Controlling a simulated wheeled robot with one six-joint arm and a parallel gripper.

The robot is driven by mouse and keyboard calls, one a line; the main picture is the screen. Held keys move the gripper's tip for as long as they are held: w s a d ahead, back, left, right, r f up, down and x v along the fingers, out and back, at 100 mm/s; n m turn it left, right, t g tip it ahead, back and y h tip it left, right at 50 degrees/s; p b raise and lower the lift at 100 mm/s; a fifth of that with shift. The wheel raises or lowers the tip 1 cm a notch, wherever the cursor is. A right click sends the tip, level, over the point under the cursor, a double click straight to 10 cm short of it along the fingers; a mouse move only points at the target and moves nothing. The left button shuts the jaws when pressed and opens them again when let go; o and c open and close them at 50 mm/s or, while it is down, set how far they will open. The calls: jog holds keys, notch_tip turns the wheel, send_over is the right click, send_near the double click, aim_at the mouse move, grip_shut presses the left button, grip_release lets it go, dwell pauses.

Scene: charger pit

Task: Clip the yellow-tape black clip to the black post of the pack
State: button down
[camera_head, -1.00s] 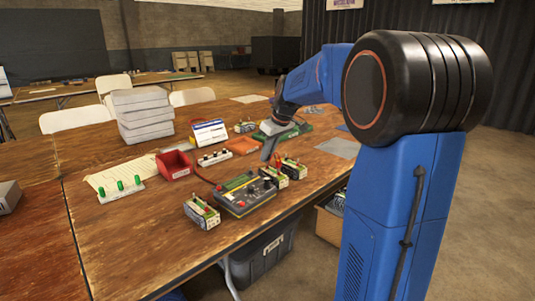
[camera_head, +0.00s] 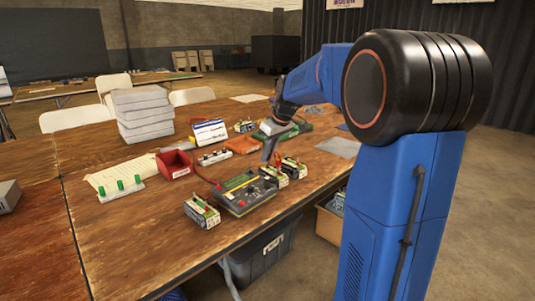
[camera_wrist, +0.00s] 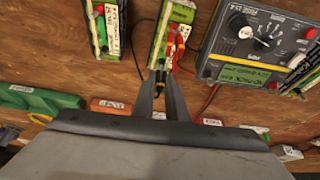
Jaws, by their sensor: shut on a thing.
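My gripper (camera_wrist: 161,73) is shut on the black clip (camera_wrist: 160,78), of which only a small dark part shows between the fingertips. The clip is at the near end of a white-and-green pack (camera_wrist: 178,14) in the wrist view. Red and yellow parts (camera_wrist: 173,46) show on that end, beside the fingertips. I cannot tell whether the clip touches the black post, which is hidden or too small to make out. In the head view my gripper (camera_head: 268,155) is low over the table, just behind a pack (camera_head: 274,176) right of the charger (camera_head: 243,193).
The grey charger (camera_wrist: 262,42) with a dial stands close beside the pack, with a red lead nearby. Another pack (camera_wrist: 107,28) stands on its other side. A red bin (camera_head: 175,164), an orange item (camera_head: 243,146) and a white strip (camera_head: 214,158) lie behind.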

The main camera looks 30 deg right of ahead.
dwell(0.8)
jog(key=c, duration=1.7)
grip_release()
jog(key=shift+o, duration=1.1)
jog(key=shift+r, duration=3.7)
